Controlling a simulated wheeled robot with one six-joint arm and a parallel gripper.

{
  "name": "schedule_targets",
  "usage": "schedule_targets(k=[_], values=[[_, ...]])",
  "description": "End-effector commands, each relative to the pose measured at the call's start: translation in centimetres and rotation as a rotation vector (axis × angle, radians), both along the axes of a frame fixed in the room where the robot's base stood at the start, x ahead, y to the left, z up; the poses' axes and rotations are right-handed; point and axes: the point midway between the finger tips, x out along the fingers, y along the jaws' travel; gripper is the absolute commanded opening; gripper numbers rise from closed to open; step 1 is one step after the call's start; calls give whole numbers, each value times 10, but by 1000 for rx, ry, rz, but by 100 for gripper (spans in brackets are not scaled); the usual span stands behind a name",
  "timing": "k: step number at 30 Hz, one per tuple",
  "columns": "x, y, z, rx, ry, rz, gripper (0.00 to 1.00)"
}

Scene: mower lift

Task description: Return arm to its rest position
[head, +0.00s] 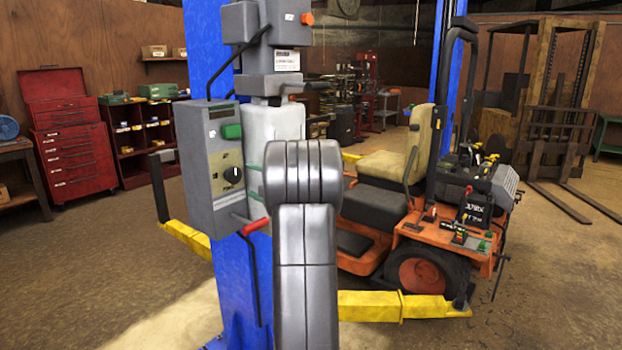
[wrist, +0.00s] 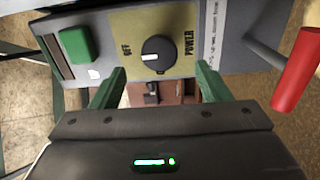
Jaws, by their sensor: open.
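My gripper (wrist: 159,84) shows in the wrist view with its two green fingers spread apart and nothing between them. It faces the grey control box (wrist: 240,32), close to its lower edge in that view. The box's black power knob (wrist: 158,50) lies just beyond the fingertips, and its white mark points left, toward the OFF label. A green button (wrist: 78,45) is left of the knob. In the head view the control box (head: 203,140) is on the blue lift post (head: 240,275). My grey arm stands in front, and the gripper is hidden there.
A red-handled lever (head: 254,226) sticks out below the box, close to my arm; its red grip (wrist: 298,70) is right in the wrist view. Yellow lift arms (head: 375,305) reach under an orange mower (head: 430,260). Open floor (head: 110,255) lies at left.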

Motion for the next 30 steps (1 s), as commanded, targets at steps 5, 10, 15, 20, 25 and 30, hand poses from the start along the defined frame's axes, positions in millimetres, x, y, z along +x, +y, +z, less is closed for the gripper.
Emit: schedule_targets(k=[5, 10, 15, 20, 25, 30], values=[[23, 30, 2, -1, 1, 2, 70], [44, 57, 3, 0, -1, 2, 70], [47, 60, -1, -75, -98, -1, 70], [47, 60, 0, -165, -213, -1, 70], [46, 60, 2, -257, -332, 0, 70], [46, 60, 3, -348, -448, 0, 70]])
